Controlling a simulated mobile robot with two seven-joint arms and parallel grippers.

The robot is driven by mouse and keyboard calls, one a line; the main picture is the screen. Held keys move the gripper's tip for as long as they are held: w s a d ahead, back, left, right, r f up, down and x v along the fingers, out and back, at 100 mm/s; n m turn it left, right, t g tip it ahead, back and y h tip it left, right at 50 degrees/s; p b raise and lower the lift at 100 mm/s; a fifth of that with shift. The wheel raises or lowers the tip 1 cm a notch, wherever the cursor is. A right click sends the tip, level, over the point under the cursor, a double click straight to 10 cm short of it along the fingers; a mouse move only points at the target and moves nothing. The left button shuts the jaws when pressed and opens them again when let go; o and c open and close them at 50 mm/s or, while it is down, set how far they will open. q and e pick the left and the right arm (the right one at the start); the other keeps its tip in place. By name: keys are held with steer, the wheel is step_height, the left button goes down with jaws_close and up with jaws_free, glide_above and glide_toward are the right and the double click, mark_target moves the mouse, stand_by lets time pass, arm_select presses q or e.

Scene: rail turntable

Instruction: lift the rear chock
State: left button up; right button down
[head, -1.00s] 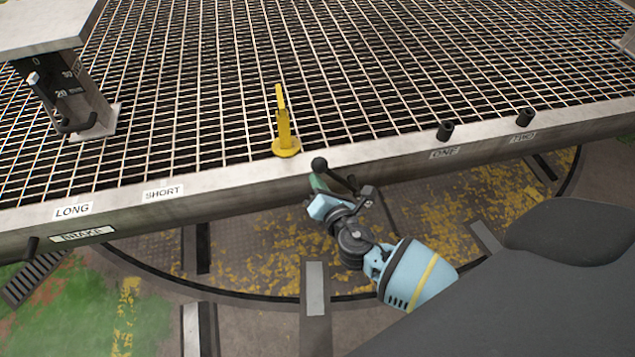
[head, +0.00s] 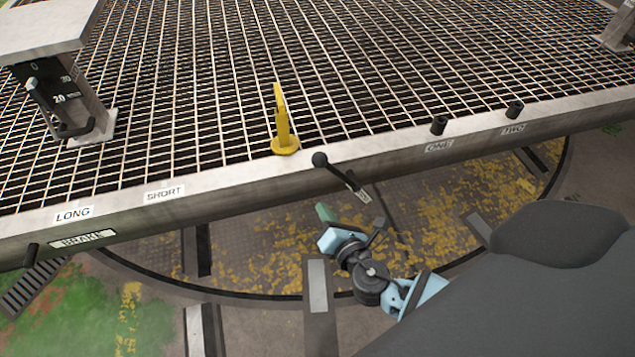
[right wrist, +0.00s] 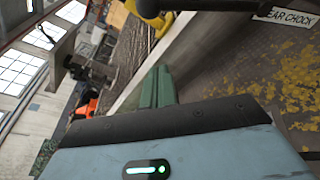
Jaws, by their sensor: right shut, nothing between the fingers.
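A lever with a black ball knob (head: 320,160) sticks out at the turntable's front edge, its shaft running down to the right. Just behind it, a yellow upright piece (head: 283,128) stands on a round yellow base at the deck's edge; I cannot tell whether it is the chock itself. A plate (right wrist: 288,16) in the right wrist view reads "EAR CHOCK", its first letter cut off. My right gripper (head: 325,213) is below and in front of the lever, apart from it. Its green fingers (right wrist: 156,88) are together and empty. My left gripper is not in view.
The grating deck (head: 200,90) has a pale front beam with labels LONG, SHORT, ONE and TWO. Two short black posts (head: 438,125) stand on the beam's right part. A pedestal (head: 85,100) stands at the left. A BRAKE plate (head: 82,240) and black handle (head: 31,254) are below.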

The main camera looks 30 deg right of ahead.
steer(key=v, duration=0.2)
steer(key=shift+s, duration=0.25)
stand_by(0.4)
